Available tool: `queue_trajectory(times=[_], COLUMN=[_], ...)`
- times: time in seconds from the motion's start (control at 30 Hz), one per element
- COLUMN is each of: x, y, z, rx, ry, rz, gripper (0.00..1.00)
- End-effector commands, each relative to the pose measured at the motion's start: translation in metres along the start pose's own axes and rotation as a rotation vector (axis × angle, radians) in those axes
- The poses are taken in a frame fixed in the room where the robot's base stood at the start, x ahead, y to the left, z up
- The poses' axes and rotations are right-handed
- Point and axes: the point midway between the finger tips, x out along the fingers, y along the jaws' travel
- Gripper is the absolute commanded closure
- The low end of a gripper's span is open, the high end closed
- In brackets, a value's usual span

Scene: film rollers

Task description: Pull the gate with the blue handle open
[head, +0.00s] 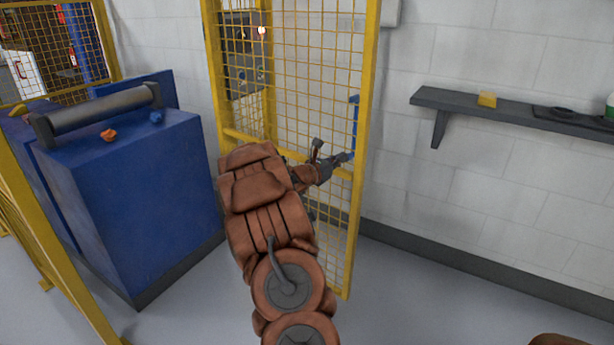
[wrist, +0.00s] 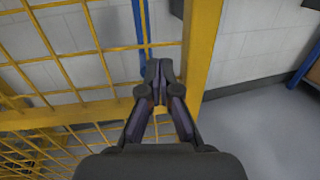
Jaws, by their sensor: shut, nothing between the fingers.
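The gate (head: 300,80) is a yellow frame with wire mesh, in the middle of the head view. Its blue handle (head: 355,125) is a vertical bar by the right post. In the wrist view the handle (wrist: 141,30) runs upright just left of the yellow post (wrist: 203,40). My gripper (head: 345,158) is at the handle's lower end. In the wrist view my gripper's fingertips (wrist: 159,68) are together, with nothing between them, beside the handle's lower part. I cannot tell whether they touch it. How far the gate stands open is unclear.
A blue cabinet (head: 130,190) with a dark roller (head: 100,110) on top stands at the left. A dark wall shelf (head: 460,102) with a yellow block (head: 487,99) is at the right. The grey floor (head: 450,300) at the lower right is mostly clear.

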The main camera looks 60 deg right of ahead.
Motion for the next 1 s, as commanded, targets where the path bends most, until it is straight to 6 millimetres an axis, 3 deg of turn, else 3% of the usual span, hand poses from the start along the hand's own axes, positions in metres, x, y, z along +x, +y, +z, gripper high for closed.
queue_trajectory(times=[0.57, 0.77, 1.0], x=[-0.002, -0.025, -0.071], y=[0.003, -0.001, -0.008], z=[-0.001, -0.001, 0.000], rx=[-0.002, -0.004, -0.006], ry=[-0.001, -0.002, -0.001], rz=[0.009, 0.011, 0.013], gripper=[1.00, 1.00, 1.00])
